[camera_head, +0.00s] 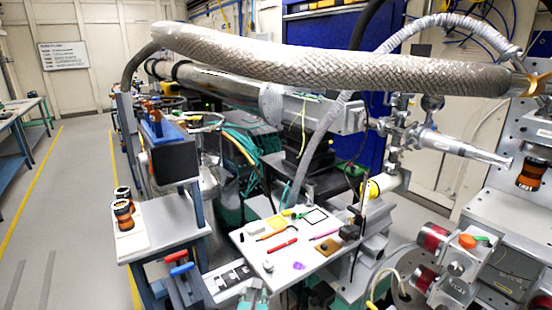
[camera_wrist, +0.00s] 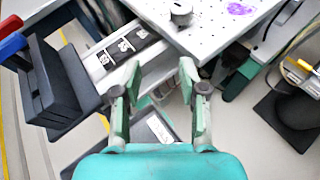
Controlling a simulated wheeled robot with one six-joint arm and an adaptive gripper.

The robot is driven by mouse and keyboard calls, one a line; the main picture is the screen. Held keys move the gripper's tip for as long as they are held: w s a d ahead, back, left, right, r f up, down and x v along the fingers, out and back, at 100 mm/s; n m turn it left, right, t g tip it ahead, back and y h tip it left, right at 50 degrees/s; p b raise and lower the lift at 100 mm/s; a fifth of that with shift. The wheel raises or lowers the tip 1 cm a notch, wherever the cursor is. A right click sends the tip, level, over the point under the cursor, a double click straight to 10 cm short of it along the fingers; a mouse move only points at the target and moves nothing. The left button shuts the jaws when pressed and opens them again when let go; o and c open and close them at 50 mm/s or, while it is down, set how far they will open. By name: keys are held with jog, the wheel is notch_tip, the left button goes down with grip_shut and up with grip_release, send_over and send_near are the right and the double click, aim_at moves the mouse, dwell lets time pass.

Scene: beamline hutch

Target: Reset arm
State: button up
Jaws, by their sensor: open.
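My gripper (camera_wrist: 160,78) is open and empty in the wrist view, its two green fingers spread apart. It points down past the near edge of a white perforated board (camera_wrist: 215,42). Nothing is between the fingers but the things lying below. Part of my gripper (camera_head: 254,290) also shows at the bottom edge of the head view, just in front of the white board (camera_head: 245,243). Most of my arm is outside the head view.
The board carries a red pen (camera_head: 283,246), a purple piece (camera_head: 299,266), a grey knob (camera_wrist: 181,14) and other small items. Black blocks with red and blue handles (camera_head: 182,268) stand left. A braided hose (camera_head: 330,68) crosses above. Open floor (camera_head: 65,220) lies far left.

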jog(key=s+d+f+m, duration=0.5)
jog(key=s+d, duration=0.1)
jog(key=s, duration=0.2)
jog(key=s+d+f+m+y, duration=0.1)
jog(key=s+d+f+m, duration=0.35)
jog(key=s, duration=0.45)
jog(key=s+d+f+m, duration=0.4)
jog(key=s+d+m, duration=0.15)
jog(key=s, duration=0.25)
jog(key=s+d+r+m, duration=0.2)
jog(key=s+r+m, duration=0.2)
jog(key=s, duration=0.5)
jog(key=s+d+r+m+t, duration=0.1)
jog(key=s+d+r+m, duration=0.2)
jog(key=s+m, duration=0.6)
jog(key=s+d+r+m+h, duration=0.1)
jog(key=s+d+r+m, duration=0.2)
jog(key=s+r+m, duration=0.3)
jog(key=s, duration=0.3)
jog(key=shift+s+d+r+m, duration=0.15)
jog(key=shift+d+r+m, duration=0.1)
jog(key=shift+m, duration=0.15)
